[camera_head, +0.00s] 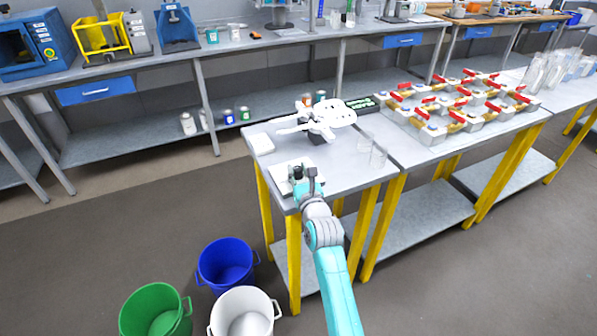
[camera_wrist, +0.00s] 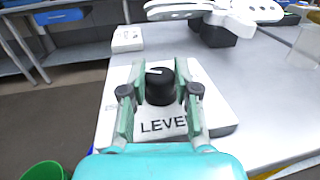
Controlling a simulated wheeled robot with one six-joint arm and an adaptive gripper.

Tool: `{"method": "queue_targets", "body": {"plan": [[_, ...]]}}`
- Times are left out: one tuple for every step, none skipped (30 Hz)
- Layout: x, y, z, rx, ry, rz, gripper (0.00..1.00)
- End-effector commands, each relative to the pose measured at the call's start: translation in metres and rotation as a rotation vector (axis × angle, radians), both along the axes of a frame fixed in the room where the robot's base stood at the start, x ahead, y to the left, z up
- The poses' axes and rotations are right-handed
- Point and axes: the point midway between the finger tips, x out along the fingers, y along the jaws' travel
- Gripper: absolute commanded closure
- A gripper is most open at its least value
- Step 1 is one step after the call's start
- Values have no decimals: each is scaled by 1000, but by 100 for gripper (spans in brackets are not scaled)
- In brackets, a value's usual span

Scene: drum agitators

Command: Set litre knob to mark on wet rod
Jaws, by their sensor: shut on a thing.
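A black round knob (camera_wrist: 161,87) with a white pointer line on its top stands on a white panel (camera_wrist: 217,106) marked "LEVE", the rest of the word being hidden by a finger. The panel (camera_head: 284,187) lies near the front left corner of the small table. My gripper (camera_wrist: 159,93) has its two fingers on either side of the knob, shut on it. In the head view my gripper (camera_head: 308,174) is over the panel and hides most of the knob. I cannot make out a wet rod or a litre mark.
A white device with flat arms (camera_head: 330,115) stands behind the panel, and a small white box (camera_head: 261,143) is at the left edge. Clear beakers (camera_head: 377,157) stand to the right. Blue (camera_head: 226,264), green and white buckets are on the floor.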

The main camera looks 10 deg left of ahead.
Motion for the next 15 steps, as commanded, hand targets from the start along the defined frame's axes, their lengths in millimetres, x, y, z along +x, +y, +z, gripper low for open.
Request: {"method": "queue_targets", "body": {"plan": [[0,0,-1,-1,2,0,100],[0,0,-1,-1,2,0,100],[0,0,-1,-1,2,0,100],[0,0,-1,-1,2,0,100],[0,0,-1,-1,2,0,100],[0,0,-1,-1,2,0,100],[0,0,-1,-1,2,0,65],[0,0,-1,-1,2,0,57],[0,0,-1,-1,2,0,47],[0,0,-1,-1,2,0,44],[0,0,-1,-1,2,0,44],[0,0,-1,-1,2,0,44],[0,0,-1,-1,2,0,44],[0,0,-1,0,1,0,44],[0,0,-1,0,1,0,44]]}}
